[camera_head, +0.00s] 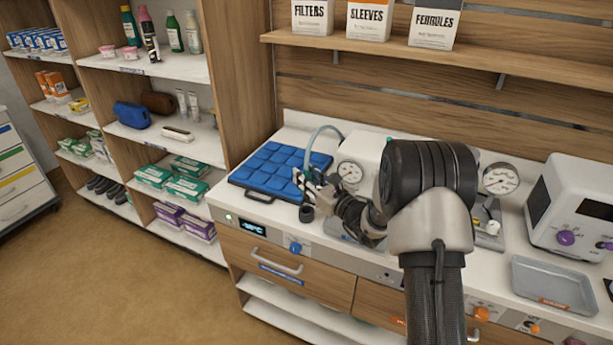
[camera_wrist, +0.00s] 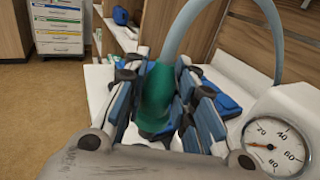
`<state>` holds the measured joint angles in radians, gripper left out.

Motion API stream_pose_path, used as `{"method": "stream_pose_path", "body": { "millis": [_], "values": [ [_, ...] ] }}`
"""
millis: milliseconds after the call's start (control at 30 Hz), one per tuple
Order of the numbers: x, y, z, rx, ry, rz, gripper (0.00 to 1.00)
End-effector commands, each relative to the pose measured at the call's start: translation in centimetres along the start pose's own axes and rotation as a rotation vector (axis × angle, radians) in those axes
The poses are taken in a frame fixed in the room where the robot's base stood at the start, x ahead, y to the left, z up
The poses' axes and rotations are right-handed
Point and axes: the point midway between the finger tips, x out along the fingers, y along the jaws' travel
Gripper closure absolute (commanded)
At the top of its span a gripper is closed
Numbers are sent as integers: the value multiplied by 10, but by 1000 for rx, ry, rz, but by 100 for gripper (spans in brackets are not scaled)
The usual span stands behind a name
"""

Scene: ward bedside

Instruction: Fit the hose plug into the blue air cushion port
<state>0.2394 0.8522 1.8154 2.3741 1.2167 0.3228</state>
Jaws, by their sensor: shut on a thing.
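The blue air cushion (camera_head: 268,168), a quilted pad on a dark base, lies on the counter left of the gauge. My gripper (camera_head: 308,184) is at the cushion's right front corner, above the counter. In the wrist view my gripper (camera_wrist: 162,100) is shut on the green hose plug (camera_wrist: 155,98), with fingers on both sides of it. A pale blue hose (camera_wrist: 180,38) rises from the plug and arcs to the right; the hose (camera_head: 311,140) also shows in the head view. A bit of blue cushion (camera_wrist: 229,104) shows behind the fingers. I cannot make out the port.
A round gauge (camera_head: 350,171) stands close to the right of my gripper; it is also near in the wrist view (camera_wrist: 273,146). A small black cylinder (camera_head: 306,213) stands at the counter's front. A grey tray (camera_head: 553,285) and white device lie right. Shelves (camera_head: 160,65) stand left.

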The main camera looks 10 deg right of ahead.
Motion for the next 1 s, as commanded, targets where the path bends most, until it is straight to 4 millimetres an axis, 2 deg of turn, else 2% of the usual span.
{"method": "stream_pose_path", "body": {
  "millis": [133, 333, 1000],
  "values": [
    [0, 0, -10, 0, -1, 0, 98],
    [2, -2, -12, -1, -2, 0, 98],
    [24, -43, -12, -2, -2, 0, 98]
  ]
}}
